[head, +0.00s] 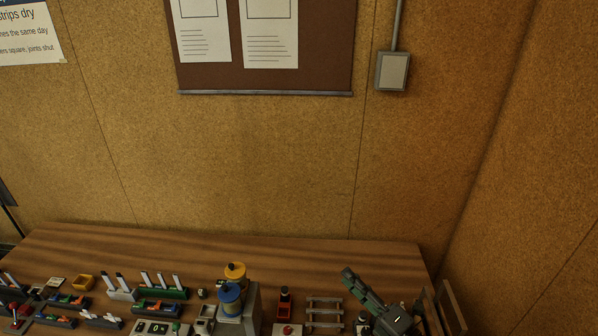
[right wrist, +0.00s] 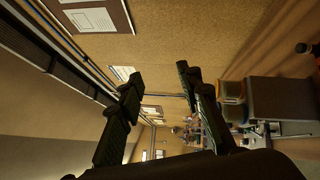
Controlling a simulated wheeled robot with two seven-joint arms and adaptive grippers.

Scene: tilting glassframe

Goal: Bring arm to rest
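My right gripper (head: 358,283) is at the lower right of the head view, above the right part of the wooden table (head: 330,252). Its fingers point up and to the left. In the right wrist view the dark ribbed fingers of the right gripper (right wrist: 161,78) are spread apart, with nothing between them. My left gripper is not in view.
Left of the right gripper stand a small rack (head: 323,312), a red-and-black item (head: 284,303) and a grey block (head: 252,305) beside yellow and blue round parts. Several small racks line the table's left. A wooden frame (head: 452,308) stands right. The table's back strip is clear.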

